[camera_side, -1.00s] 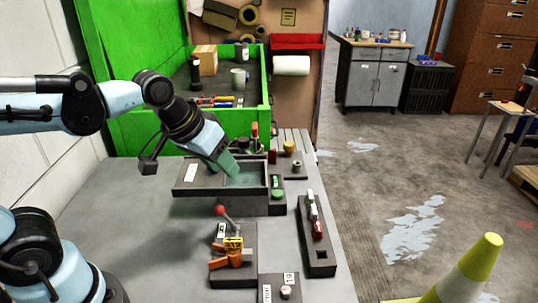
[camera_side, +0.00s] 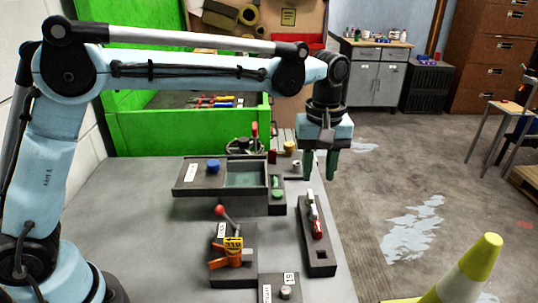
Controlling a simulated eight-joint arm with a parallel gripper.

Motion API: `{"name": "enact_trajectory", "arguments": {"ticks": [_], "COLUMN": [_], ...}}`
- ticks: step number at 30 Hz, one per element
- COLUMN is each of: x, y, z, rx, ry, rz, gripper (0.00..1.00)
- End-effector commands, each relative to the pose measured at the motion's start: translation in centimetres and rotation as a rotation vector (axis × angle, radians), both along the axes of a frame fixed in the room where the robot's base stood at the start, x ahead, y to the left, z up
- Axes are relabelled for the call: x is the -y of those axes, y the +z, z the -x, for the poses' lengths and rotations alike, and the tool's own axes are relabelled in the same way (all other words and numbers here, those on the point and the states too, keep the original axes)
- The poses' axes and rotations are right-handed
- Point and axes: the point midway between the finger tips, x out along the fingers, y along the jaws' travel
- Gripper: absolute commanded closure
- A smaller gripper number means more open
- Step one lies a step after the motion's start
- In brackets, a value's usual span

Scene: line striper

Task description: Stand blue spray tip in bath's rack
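The blue spray tip (camera_side: 213,166) stands on the left, flat part of the dark bath box (camera_side: 201,187), beside a white label. It looks upright; the rack slot beneath it is too small to make out. The greenish liquid basin (camera_side: 246,179) is to its right. My gripper (camera_side: 320,176) is well to the right of the bath, above the far end of a long dark holder. Its two green fingers point down, apart, with nothing visible between them.
A fixture with a red-knobbed lever and orange part (camera_side: 231,258) stands in front of the bath. A small grey block (camera_side: 280,288) sits at the front edge. The table's left side is clear.

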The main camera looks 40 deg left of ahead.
Motion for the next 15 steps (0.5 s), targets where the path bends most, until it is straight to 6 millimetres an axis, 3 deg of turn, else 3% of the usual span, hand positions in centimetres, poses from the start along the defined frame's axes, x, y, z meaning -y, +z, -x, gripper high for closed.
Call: {"name": "enact_trajectory", "arguments": {"ticks": [7,15], "x": [0.1,0.1], "y": [-1.2,-4.1], "z": [-0.1,-0.1], "rx": [-0.005,-0.003], "ry": [0.007,0.006], "rz": [-0.002,-0.001], "gripper": [0.63,0.63]}}
